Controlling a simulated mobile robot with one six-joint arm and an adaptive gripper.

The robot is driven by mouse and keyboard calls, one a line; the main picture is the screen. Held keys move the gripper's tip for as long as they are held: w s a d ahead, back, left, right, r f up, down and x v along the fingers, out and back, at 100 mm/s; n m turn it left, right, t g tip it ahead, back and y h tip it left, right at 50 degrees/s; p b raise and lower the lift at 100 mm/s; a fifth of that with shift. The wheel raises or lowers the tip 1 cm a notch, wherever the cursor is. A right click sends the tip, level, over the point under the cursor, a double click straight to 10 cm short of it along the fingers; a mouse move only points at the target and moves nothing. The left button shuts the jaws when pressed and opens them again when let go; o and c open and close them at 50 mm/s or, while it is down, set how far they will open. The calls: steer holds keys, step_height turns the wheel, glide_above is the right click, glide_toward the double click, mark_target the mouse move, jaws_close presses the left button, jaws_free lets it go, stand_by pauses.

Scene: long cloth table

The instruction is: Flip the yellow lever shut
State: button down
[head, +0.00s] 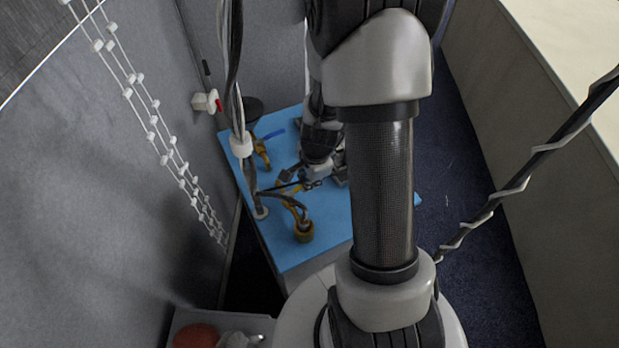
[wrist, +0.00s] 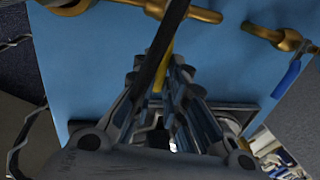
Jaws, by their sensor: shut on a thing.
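The yellow lever (wrist: 166,64) shows as a narrow strip between my fingertips in the wrist view. My gripper (wrist: 160,86) is shut on it, and the fingers and a dark cable hide most of it. In the head view, my gripper (head: 291,183) is low over the blue board, beside the brass valve pipe (head: 303,232) at the near side. In the wrist view, brass pipework (wrist: 182,11) runs along the top edge. The lever's exact angle cannot be told.
The blue board (head: 328,228) carries a second brass valve (head: 262,153) with a blue lever (head: 273,134), farther back. That blue lever is also at the right in the wrist view (wrist: 286,79). A grey wall with a red-and-white fitting (head: 210,101) stands left.

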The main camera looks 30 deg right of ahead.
steer(key=c, duration=1.6)
jaws_free()
steer(key=shift+c, duration=0.2)
step_height(320, 180, up, 12)
steer(key=s, duration=0.2)
steer(key=shift+s+a, duration=0.15)
steer(key=shift+s, duration=0.05)
steer(key=shift+f, duration=0.15)
steer(key=s+a+f+n+t+b, duration=0.2)
steer(key=s+a+f+n+b, duration=0.1)
steer(key=s+a+n+b, duration=1)
steer(key=a+n+b, duration=0.1)
steer(key=n+b, duration=0.5)
steer(key=shift+f+n, duration=0.3)
